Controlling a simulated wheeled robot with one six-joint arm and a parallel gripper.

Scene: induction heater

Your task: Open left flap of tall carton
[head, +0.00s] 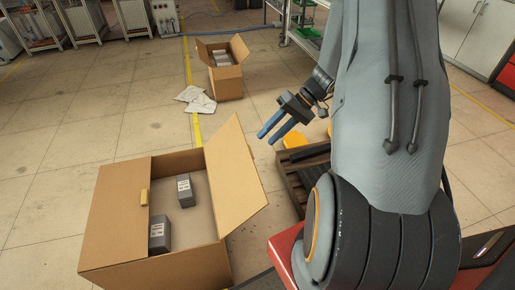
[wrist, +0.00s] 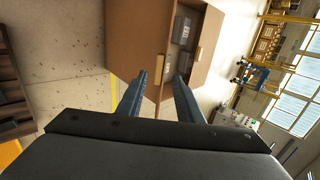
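A large brown carton (head: 172,268) stands on the floor at the front left. Through the opening I see two grey boxes (head: 185,189). My gripper (head: 268,138) has blue fingers and is in the air beyond the carton's back right, apart from it.
A smaller open carton (head: 226,84) with items inside stands farther back, with crumpled white sheets (head: 196,99) beside it. A dark pallet (head: 290,178) and yellow-orange items (head: 294,140) lie right of the large carton. The floor on the left is clear.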

